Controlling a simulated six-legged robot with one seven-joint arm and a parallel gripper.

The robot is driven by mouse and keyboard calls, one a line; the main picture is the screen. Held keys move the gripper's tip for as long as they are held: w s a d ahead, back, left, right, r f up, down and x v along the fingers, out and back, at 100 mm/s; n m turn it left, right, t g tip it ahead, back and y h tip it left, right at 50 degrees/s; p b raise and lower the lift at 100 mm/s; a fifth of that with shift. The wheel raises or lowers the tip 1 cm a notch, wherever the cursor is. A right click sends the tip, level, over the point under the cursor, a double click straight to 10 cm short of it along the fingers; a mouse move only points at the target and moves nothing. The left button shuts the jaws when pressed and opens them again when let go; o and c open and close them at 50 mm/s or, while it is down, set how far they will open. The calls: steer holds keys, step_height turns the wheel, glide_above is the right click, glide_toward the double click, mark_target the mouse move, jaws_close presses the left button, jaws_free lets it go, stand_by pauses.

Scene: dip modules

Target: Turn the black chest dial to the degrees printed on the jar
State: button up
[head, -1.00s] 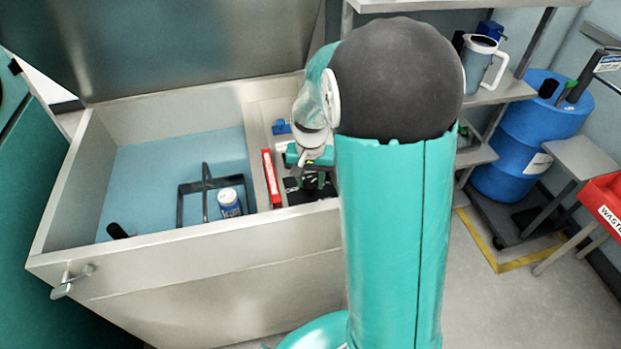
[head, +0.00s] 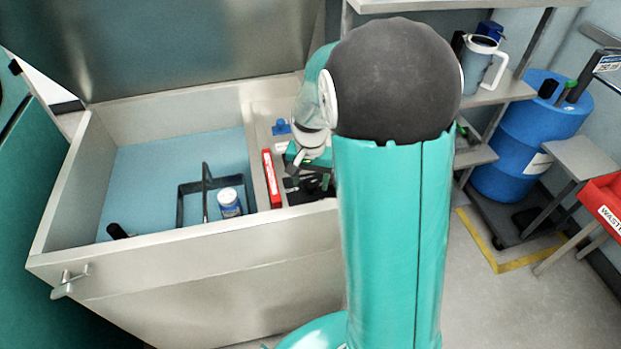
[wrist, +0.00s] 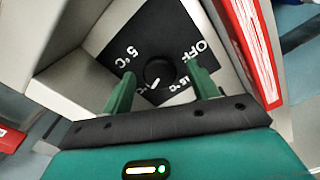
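The black chest dial (wrist: 158,73) is a round knob with a white pointer mark, on a black plate printed "5°C", "OFF", "15°C" and another °C label that is partly hidden. The pointer mark is at the knob's lower left in the wrist view, towards the partly hidden label. My gripper (wrist: 160,75) is open, with one green finger on each side of the dial and visible gaps to the knob. The jar (head: 229,203), white with a blue label, stands in the chest's left compartment; its print is too small to read.
The open chest (head: 185,240) has a raised lid. A dark divider frame (head: 205,190) stands around the jar. A red object (head: 271,178) stands beside the dial's compartment and also close by in the wrist view (wrist: 245,45). A small blue item (head: 281,127) lies behind.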

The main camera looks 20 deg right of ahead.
mark_target(310, 183)
step_height(310, 183, up, 14)
steer(key=shift+f, duration=0.15)
stand_by(0.5)
stand_by(0.5)
